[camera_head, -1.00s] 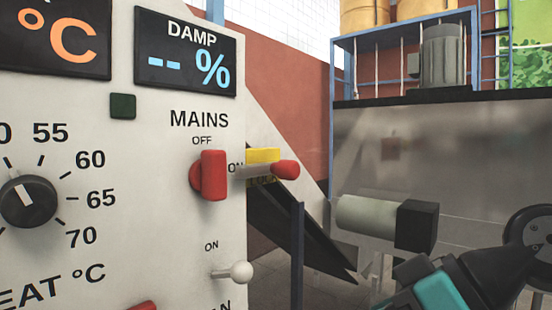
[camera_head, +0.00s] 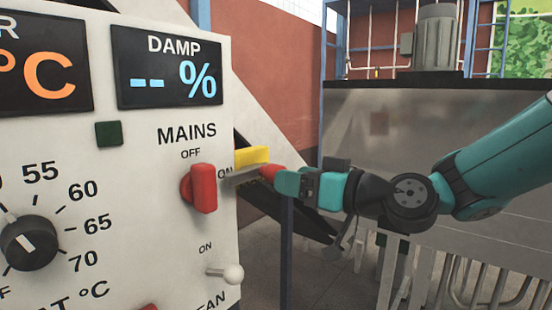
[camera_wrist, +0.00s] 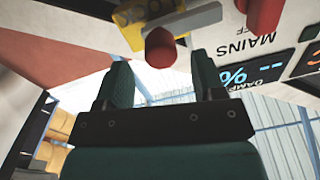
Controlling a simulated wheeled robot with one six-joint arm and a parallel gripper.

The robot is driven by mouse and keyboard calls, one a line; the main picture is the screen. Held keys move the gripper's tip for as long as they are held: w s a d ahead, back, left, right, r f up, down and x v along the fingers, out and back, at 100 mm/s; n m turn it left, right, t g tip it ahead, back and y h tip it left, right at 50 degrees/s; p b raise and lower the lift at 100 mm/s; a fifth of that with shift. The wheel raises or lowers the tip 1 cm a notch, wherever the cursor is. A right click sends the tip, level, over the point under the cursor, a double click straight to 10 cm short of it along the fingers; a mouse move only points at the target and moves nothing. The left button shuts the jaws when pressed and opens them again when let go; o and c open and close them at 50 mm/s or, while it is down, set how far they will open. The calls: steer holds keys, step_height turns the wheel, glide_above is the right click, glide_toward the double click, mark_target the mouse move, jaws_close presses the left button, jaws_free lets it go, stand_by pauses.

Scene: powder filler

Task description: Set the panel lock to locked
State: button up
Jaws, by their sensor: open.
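A grey lever (camera_head: 242,178) with a red knob (camera_head: 269,173) sticks out from the right side of the white panel, below a yellow plate (camera_head: 251,156). I take this as the panel lock; no readable lock label shows. In the wrist view the red knob (camera_wrist: 160,48) lies just beyond my fingertips, in line with the gap between them, with the grey lever (camera_wrist: 180,24) and yellow plate (camera_wrist: 135,10) behind it. My gripper (camera_wrist: 166,66) is open and empty. In the head view my gripper (camera_head: 284,182) is close to the knob; contact cannot be told.
On the panel front are the red MAINS switch (camera_head: 200,189), a white-tipped toggle (camera_head: 230,273), a black dial (camera_head: 29,243) and the DAMP display (camera_head: 168,68). A dark sloping chute (camera_head: 265,185) runs behind the lever. A grey metal tank (camera_head: 400,130) stands behind my arm.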

mark_target(247, 177)
steer(key=p+x, duration=0.2)
steer(key=x, duration=0.3)
jaws_close()
steer(key=shift+s+a+b, duration=0.65)
steer(key=shift+s+a, duration=0.35)
steer(key=shift+s, duration=0.35)
jaws_free()
steer(key=shift+s+a, duration=0.15)
